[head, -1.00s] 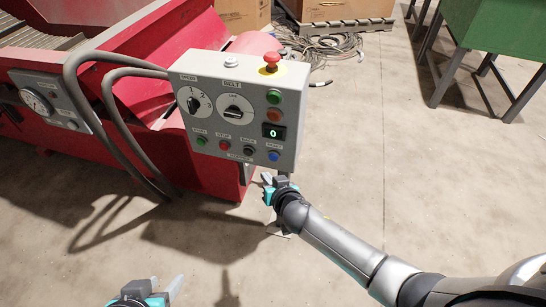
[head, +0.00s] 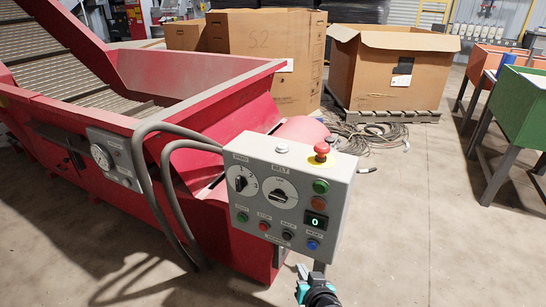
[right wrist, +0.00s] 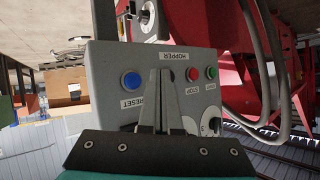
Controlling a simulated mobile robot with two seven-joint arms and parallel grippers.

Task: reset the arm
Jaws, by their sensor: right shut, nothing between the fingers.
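My right gripper (head: 302,273) is at the bottom of the head view, just below the grey control box. In the right wrist view my right gripper (right wrist: 161,72) is shut, its fingers together with nothing between them. The grey control box (head: 262,222) carries a red mushroom button (head: 321,151), two dials, several coloured buttons and a display (head: 315,222) reading 0. In the right wrist view the box's face (right wrist: 115,70) appears upside down behind the fingers. Its blue RESET button (right wrist: 131,82) is left of them. I cannot tell whether the fingers touch the box. My left gripper is out of view.
A red hopper machine (head: 210,85) with a gauge panel (head: 110,158) stands at left; thick grey conduits (head: 150,180) run to the box. Cardboard boxes (head: 390,72) and loose cables (head: 385,138) lie behind. A green bin (head: 515,105) stands right.

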